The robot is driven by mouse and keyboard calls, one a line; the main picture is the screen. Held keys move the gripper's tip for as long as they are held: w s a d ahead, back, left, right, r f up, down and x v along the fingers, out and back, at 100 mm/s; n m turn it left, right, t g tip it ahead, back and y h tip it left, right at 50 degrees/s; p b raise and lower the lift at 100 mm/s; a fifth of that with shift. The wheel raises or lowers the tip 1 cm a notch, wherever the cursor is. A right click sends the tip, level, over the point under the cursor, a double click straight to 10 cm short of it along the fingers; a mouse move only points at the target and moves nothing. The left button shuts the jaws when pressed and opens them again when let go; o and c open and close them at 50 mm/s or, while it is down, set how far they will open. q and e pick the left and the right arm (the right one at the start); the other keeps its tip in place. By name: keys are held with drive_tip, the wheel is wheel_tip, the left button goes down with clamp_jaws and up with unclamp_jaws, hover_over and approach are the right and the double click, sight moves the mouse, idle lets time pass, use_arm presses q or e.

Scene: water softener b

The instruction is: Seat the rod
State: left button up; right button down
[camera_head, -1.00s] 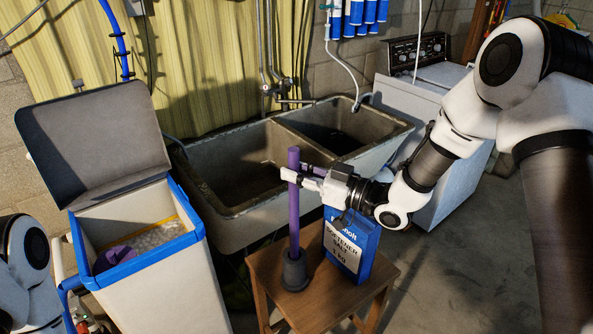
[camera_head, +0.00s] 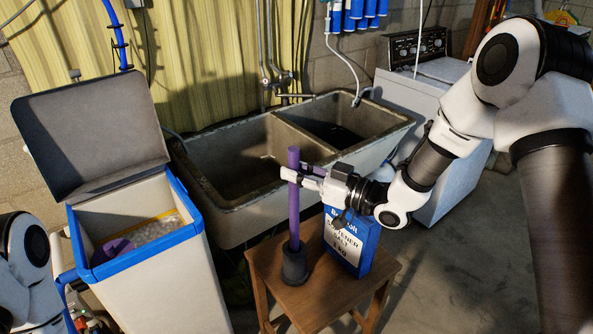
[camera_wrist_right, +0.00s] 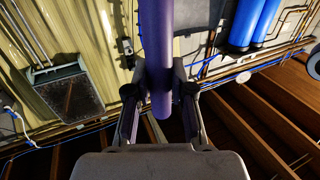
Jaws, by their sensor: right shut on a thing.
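A purple rod (camera_head: 294,218) stands upright with its lower end in a dark grey cup-like holder (camera_head: 294,266) on a small wooden stool. How deep it sits inside is hidden. My right gripper (camera_head: 292,175) is shut on the rod near its top, coming in from the right. In the right wrist view the rod (camera_wrist_right: 157,60) passes between the two fingers (camera_wrist_right: 160,95). Of my left arm, only white links show at the lower left edge of the head view; its gripper is out of view.
A blue softener salt box (camera_head: 350,243) stands on the wooden stool (camera_head: 318,298), right of the holder. An open white bin with a blue rim (camera_head: 150,250) and raised grey lid is at left. A concrete double sink (camera_head: 225,205) is behind, a white washer (camera_head: 415,110) at back right.

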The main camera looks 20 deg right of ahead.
drive_tip(key=c, duration=0.9)
unclamp_jaws()
drive_tip(key=shift+d, duration=0.1)
drive_tip(key=v, duration=1.2)
